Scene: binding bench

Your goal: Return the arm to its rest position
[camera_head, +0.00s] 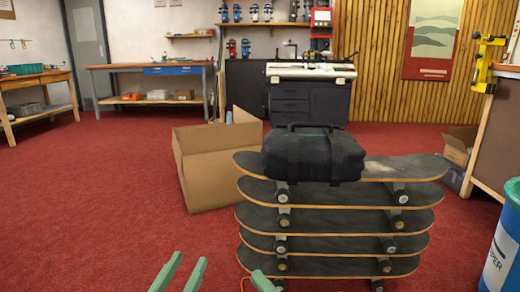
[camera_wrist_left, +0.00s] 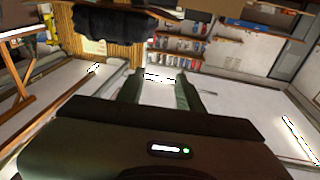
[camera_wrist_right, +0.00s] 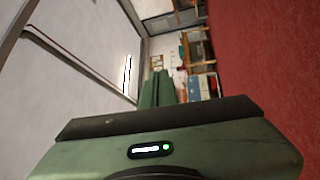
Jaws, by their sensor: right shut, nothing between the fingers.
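My left gripper (camera_head: 189,258) shows at the bottom of the head view as two green fingers set apart. In the left wrist view its fingers (camera_wrist_left: 158,78) are also apart, with nothing between them.
A stack of skateboards (camera_head: 330,218) stands ahead, with a black bag (camera_head: 314,155) on top. An open cardboard box (camera_head: 218,165) is behind it to the left. A blue bin (camera_head: 503,245) is at the right edge. The red floor at left is clear.

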